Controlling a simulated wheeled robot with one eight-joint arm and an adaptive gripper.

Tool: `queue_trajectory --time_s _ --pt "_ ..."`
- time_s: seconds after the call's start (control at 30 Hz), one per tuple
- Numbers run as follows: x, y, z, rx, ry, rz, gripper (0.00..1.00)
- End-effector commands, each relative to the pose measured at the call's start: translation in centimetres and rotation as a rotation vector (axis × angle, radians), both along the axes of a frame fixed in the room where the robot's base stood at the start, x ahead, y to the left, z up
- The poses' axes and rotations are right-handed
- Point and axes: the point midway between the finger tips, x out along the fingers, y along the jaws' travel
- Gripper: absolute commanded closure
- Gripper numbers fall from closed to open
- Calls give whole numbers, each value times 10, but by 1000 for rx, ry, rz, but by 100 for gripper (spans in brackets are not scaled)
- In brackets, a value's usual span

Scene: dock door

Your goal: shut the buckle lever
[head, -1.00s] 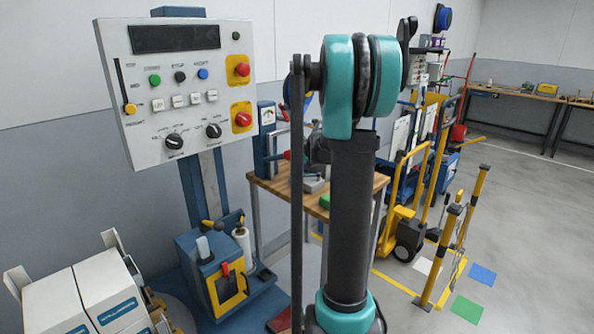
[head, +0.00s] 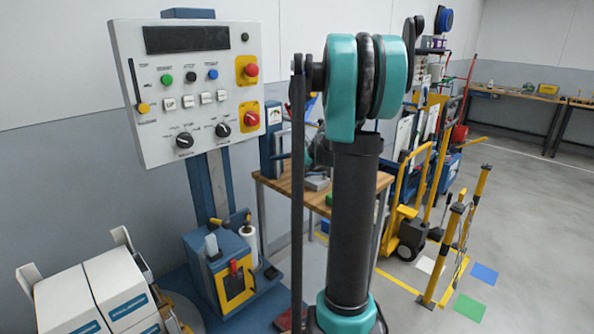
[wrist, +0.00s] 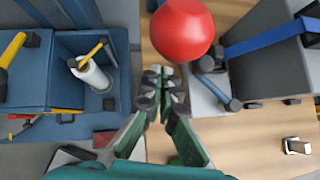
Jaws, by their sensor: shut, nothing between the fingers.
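My gripper (wrist: 160,88) is shut and empty in the wrist view, its fingertips together above the edge of a wooden bench. A large red ball-shaped knob (wrist: 183,30) is just beyond the fingertips, close to the camera; I cannot tell whether they touch. A blue handle with dark joints (wrist: 220,90) lies right of the fingers over a grey plate. A blue strap (wrist: 262,40) crosses a dark grey block at the right. I cannot tell for sure which part is the buckle lever. In the head view my arm hides the gripper and much of the bench.
The wooden bench (head: 277,186) stands behind my arm. A control panel (head: 190,90) and a blue box with a yellow front (head: 232,285) stand at the left, near white cartons (head: 118,288). Yellow posts (head: 466,236) stand at the right. Open floor lies beyond them.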

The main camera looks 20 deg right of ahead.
Motion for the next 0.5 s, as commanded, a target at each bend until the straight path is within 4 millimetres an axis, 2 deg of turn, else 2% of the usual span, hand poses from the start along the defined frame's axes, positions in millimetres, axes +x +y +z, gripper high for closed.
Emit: queue_trajectory --time_s 0.27,0.5 --pt "-16 9 18 -1 1 1 100" --pt "-35 21 41 -2 1 1 100"
